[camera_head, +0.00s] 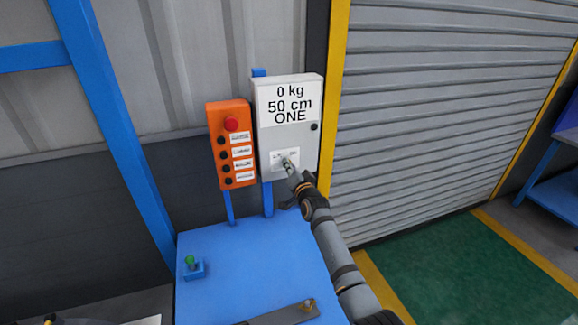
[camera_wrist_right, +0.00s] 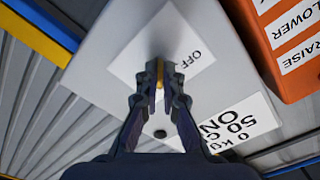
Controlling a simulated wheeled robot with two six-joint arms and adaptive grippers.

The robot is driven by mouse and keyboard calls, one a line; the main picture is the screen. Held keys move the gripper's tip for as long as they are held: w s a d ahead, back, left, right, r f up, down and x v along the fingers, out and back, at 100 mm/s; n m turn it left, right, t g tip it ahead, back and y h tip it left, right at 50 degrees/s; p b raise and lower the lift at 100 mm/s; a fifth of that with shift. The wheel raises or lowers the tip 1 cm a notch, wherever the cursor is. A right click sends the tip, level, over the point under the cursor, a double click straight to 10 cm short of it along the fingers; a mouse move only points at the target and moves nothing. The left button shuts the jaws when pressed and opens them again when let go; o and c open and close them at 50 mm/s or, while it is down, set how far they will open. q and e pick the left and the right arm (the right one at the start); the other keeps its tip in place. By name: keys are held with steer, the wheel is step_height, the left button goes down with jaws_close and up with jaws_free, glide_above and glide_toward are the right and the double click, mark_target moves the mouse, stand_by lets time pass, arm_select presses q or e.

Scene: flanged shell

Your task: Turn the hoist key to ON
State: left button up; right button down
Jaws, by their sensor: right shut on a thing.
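The hoist key sits in the white label plate (camera_head: 279,155) low on the front of a grey control box (camera_head: 304,140). My right gripper (camera_head: 289,166) reaches up to it from the lower right. In the right wrist view my right gripper (camera_wrist_right: 160,76) is shut on the key (camera_wrist_right: 160,69), a small yellowish sliver between the fingertips. The word OFF (camera_wrist_right: 195,57) shows on the plate beside the fingers. The fingers hide most of the key, and I cannot tell its exact angle or read an ON mark. My left gripper is out of view.
An orange button box (camera_head: 231,146) with a red button stands just left of the control box. The display sheet (camera_head: 290,103) reads 0 kg, 50 cm, ONE. Below is a blue table (camera_head: 235,262) with a green-topped part (camera_head: 191,264). A roller shutter (camera_head: 430,115) is at right.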

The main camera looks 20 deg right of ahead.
steer(key=c, duration=1.5)
jaws_free()
steer(key=s, duration=1.2)
steer(key=shift+d, duration=0.2)
steer(key=shift+f, duration=0.1)
